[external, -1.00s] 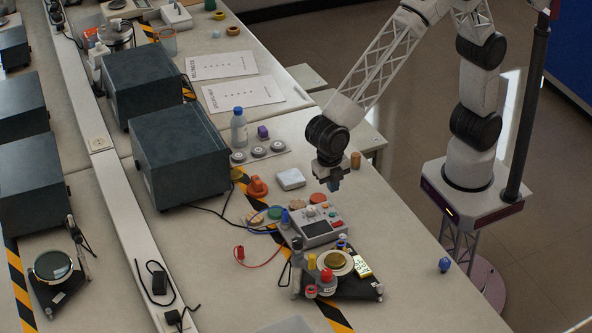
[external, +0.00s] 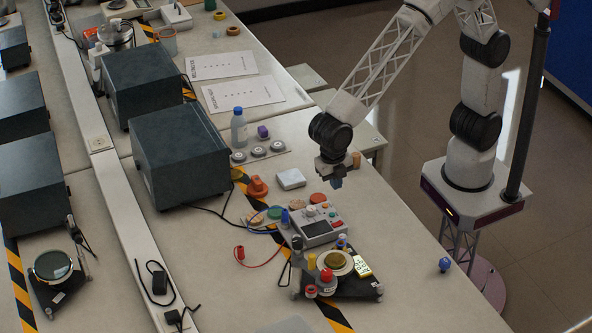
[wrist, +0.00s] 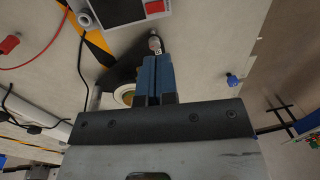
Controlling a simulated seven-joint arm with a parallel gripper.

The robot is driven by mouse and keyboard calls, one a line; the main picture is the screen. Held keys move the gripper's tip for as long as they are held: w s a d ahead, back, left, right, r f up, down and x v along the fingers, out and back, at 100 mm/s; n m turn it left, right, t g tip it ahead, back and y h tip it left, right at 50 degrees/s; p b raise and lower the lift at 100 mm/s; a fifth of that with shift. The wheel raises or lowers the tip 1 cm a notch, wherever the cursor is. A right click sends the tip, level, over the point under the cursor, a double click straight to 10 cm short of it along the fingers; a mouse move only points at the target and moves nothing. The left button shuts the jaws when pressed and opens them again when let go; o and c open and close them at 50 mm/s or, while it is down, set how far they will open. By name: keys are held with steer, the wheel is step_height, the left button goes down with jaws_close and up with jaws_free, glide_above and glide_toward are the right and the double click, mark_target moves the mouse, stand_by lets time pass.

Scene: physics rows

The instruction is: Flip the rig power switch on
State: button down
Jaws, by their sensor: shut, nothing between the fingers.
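A light grey control box (external: 320,226) with a dark screen, a knob and a small red switch (external: 337,223) at its right corner lies on the bench. Whether the switch is on or off cannot be told. In the wrist view the box (wrist: 112,12) is cut off at the top, with the red switch (wrist: 154,7) at its edge. A black rig base (external: 356,289) with a brass disc sits in front of the box. My gripper (external: 336,183) hangs above and behind the box, apart from it. Its blue fingers (wrist: 156,62) are together and empty.
Round coloured pieces and an orange knob (external: 258,187) lie behind the box, near a white block (external: 291,179). A red lead (external: 239,253) lies to the left.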

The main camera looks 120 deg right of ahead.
mark_target(341, 221)
steer(key=shift+s, duration=0.15)
steer(key=shift+f, duration=0.1)
stand_by(0.3)
steer(key=f, duration=0.4)
steer(key=s+f, duration=0.1)
steer(key=f, duration=0.8)
steer(key=shift+s+f, duration=0.35)
steer(key=shift+f, duration=0.05)
steer(key=shift+s+f, duration=0.15)
steer(key=shift+f, duration=0.2)
